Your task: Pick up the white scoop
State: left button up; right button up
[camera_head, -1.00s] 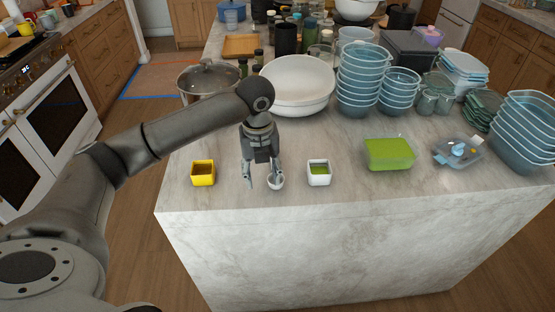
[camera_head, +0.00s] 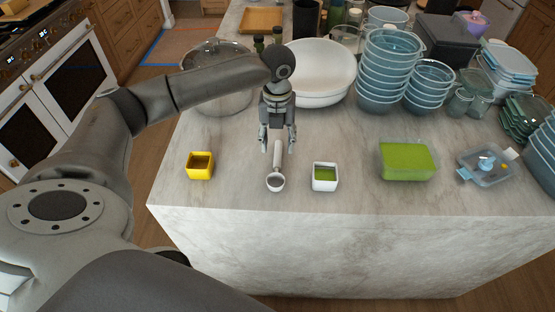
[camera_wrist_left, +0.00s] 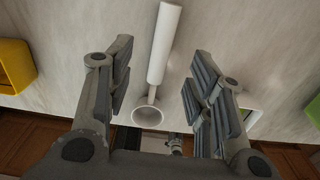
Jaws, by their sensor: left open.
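The white scoop (camera_head: 275,181) lies on the marble island top near its front edge, its bowl toward the edge and its handle pointing back. My left gripper (camera_head: 278,149) is open above the handle, with one finger on each side of it. In the left wrist view the scoop's handle (camera_wrist_left: 165,45) runs up between the two open fingers (camera_wrist_left: 155,85), and its round bowl sits lower. The fingers appear apart from the scoop.
A yellow square bowl (camera_head: 200,166) stands left of the scoop and a white square bowl (camera_head: 324,177) right of it. A green-lidded container (camera_head: 407,160) lies farther right. Behind are a large white bowl (camera_head: 322,72), a pot (camera_head: 217,95) and stacked blue bowls (camera_head: 385,75).

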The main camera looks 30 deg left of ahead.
aim_at(278, 152)
pick_arm(q)
jog(key=f, duration=0.2)
jog(key=f+p, duration=0.1)
jog(key=shift+w+f, duration=0.2)
jog(key=shift+f, duration=0.15)
jog(key=shift+f+p, duration=0.3)
jog(key=shift+f, duration=0.3)
jog(key=c, duration=0.9)
jog(key=shift+c, duration=0.7)
pick_arm(e)
jog(key=shift+w+a+r, duration=0.2)
jog(key=shift+w+r, duration=0.7)
jog(key=shift+w, duration=0.25)
